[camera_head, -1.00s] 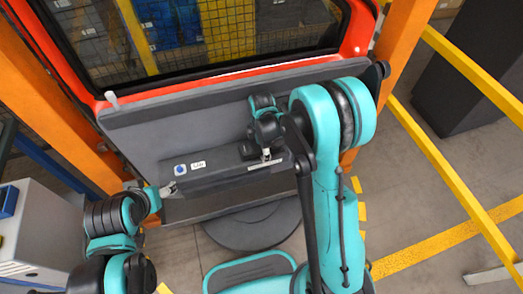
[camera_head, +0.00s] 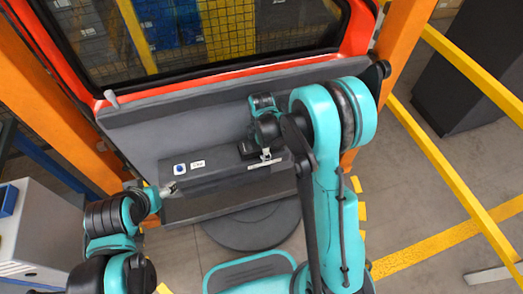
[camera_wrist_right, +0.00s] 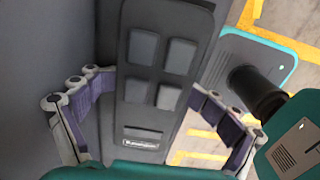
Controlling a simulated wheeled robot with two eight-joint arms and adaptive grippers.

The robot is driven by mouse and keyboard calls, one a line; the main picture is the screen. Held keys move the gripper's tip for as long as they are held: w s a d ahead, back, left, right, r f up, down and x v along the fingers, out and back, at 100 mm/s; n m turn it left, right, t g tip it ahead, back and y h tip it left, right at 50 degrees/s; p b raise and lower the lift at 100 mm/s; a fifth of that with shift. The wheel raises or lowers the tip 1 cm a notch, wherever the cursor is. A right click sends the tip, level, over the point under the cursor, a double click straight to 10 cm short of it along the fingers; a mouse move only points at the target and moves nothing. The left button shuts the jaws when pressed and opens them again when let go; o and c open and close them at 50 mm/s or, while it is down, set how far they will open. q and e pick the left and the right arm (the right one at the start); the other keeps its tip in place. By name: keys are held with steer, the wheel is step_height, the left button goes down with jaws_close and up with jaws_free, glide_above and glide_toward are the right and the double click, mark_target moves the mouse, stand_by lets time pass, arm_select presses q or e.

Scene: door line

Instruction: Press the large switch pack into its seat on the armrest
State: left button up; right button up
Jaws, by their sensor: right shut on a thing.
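The large switch pack (camera_wrist_right: 160,75) is a dark panel with several grey buttons and a small label. It fills the middle of the right wrist view. My right gripper (camera_wrist_right: 152,90) has a finger along each side of it and is shut on it. In the head view my right gripper (camera_head: 266,152) is over the right part of the grey armrest (camera_head: 222,178), and the pack (camera_head: 247,149) shows only as a dark patch beside it. The seat is hidden. I cannot tell how deep the pack sits. My left gripper (camera_head: 171,189) is at the armrest's left end; its fingers are too small to judge.
The armrest also carries a blue round button (camera_head: 180,169) and a white label (camera_head: 198,163). The red-framed door (camera_head: 225,72) rises behind it. Orange posts (camera_head: 397,45) and yellow rails (camera_head: 430,150) flank the door. A grey cabinet (camera_head: 38,235) stands at left.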

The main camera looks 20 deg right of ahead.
arm_select(q)
steer(key=shift+f, duration=0.15)
arm_select(e)
steer(key=shift+s+f, duration=0.15)
steer(key=shift+f, duration=0.2)
steer(key=o, duration=1.6)
steer(key=shift+r, duration=0.15)
steer(key=shift+r, duration=0.25)
steer(key=shift+w+r, duration=0.2)
steer(key=shift+r, duration=0.3)
steer(key=shift+w+r, duration=0.2)
steer(key=shift+r, duration=0.3)
arm_select(q)
steer(key=shift+w, duration=0.5)
arm_select(e)
steer(key=r, duration=0.2)
steer(key=s+r, duration=0.1)
steer(key=r, duration=0.2)
steer(key=shift+r, duration=0.25)
